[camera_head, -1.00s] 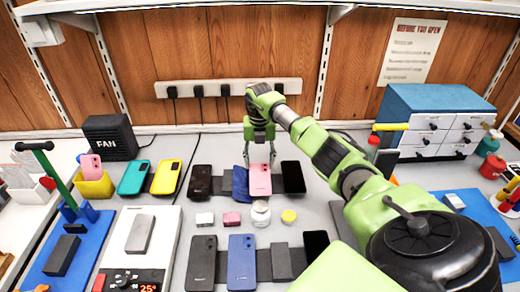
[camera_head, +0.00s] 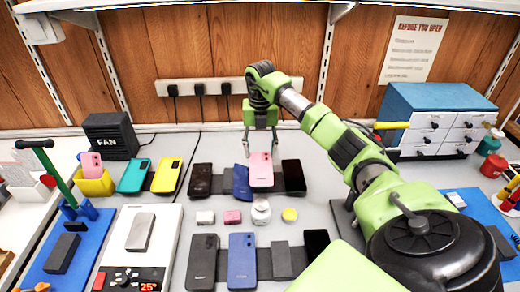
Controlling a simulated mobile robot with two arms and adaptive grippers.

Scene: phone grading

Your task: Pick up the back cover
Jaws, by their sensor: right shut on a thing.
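A pink back cover (camera_head: 261,172) with camera rings at its upper part is in the middle of the bench in the head view. My right gripper (camera_head: 261,151) comes down from behind it and is shut on its top edge. The cover stands tilted and seems to be a little above the dark strip. A dark blue cover (camera_head: 242,184) lies just left of it and is partly overlapped. My left gripper is not in view.
A black cover (camera_head: 201,179) and a black phone (camera_head: 293,176) flank the pink cover. A white jar (camera_head: 261,211), a yellow lid (camera_head: 289,215) and small blocks lie in front. Several phones lie nearer. A power strip (camera_head: 218,87) is on the wall behind.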

